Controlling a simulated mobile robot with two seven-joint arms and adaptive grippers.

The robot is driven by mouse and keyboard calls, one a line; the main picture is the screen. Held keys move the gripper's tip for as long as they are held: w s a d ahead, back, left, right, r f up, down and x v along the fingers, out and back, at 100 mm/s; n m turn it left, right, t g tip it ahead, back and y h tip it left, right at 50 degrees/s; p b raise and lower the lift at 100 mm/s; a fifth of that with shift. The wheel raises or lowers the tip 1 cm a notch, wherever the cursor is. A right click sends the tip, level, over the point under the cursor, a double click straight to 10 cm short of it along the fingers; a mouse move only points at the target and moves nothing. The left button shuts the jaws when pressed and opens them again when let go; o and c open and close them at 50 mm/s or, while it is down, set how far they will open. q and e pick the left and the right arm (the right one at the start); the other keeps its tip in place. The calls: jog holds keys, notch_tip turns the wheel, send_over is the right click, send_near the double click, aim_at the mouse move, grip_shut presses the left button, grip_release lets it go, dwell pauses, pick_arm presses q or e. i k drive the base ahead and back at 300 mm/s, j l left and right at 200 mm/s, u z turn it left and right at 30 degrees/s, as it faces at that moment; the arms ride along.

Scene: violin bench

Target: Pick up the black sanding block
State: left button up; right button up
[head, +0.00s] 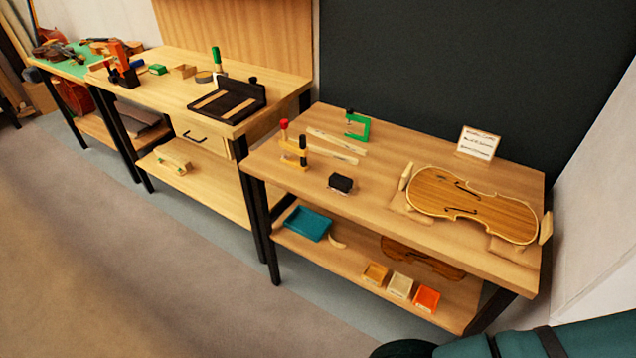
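The black sanding block (341,182) is a small dark block with a pale underside. It lies on the top of the right-hand wooden bench (375,215), near the front edge and left of the violin body. Nothing covers it. Neither of my grippers shows in the head view.
A violin body (470,203) rests on pads to the right of the block. A teal tray (307,223) is on the lower shelf. Open floor (150,270) lies in front.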

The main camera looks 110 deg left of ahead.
aim_at(337, 183)
jog(key=u, duration=3.5)
